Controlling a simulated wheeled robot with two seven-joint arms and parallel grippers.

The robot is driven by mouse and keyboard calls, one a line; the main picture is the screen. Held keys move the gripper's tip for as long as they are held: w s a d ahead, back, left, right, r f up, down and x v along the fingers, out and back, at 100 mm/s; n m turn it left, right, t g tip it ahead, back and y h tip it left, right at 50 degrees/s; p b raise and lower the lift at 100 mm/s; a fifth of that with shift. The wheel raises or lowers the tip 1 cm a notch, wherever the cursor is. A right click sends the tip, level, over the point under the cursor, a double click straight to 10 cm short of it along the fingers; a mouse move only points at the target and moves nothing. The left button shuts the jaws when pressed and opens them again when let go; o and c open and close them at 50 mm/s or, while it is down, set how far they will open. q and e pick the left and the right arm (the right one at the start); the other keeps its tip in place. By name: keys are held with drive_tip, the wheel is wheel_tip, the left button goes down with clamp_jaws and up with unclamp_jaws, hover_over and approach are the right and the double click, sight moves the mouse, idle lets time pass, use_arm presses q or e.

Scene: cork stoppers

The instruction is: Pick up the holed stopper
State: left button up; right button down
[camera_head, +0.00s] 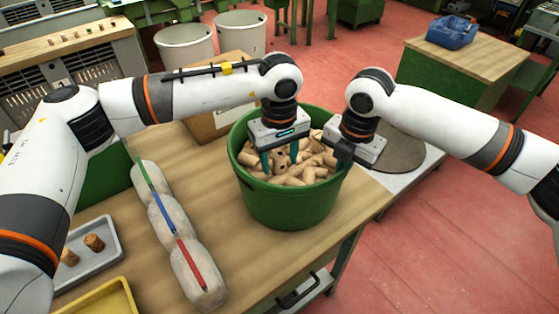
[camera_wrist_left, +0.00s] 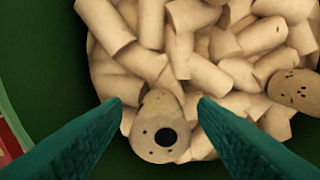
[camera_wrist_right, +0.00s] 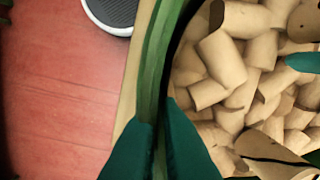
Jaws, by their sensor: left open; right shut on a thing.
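A green tub (camera_head: 290,210) full of pale cork stoppers (camera_head: 300,178) stands on the wooden table. The holed stopper (camera_wrist_left: 150,142) shows in the left wrist view, with one large dark round hole in its near end and smaller specks. It lies on the heap close to the tub's inner wall. My left gripper (camera_head: 279,161) is open inside the tub, pointing down, its fingertips (camera_wrist_left: 160,103) on either side of the holed stopper, not clearly touching it. My right gripper (camera_wrist_right: 160,118) is shut on the tub's rim at the right; its fingertips are mostly hidden in the head view.
A speckled stopper (camera_wrist_left: 297,90) lies right of the holed one. Left of the tub are a lumpy pale bag (camera_head: 170,222) with a coloured strip, a grey tray (camera_head: 98,262) with brown corks and a yellow tray (camera_head: 105,300). A cardboard box (camera_head: 203,128) stands behind the tub.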

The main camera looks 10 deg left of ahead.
sight(279, 154)
use_arm(q)
drive_tip(key=shift+f, duration=0.1)
drive_tip(key=c, duration=1)
wheel_tip(279, 154, up, 10)
use_arm(e)
drive_tip(key=c, duration=1.5)
unclamp_jaws()
drive_tip(key=shift+r, duration=0.1)
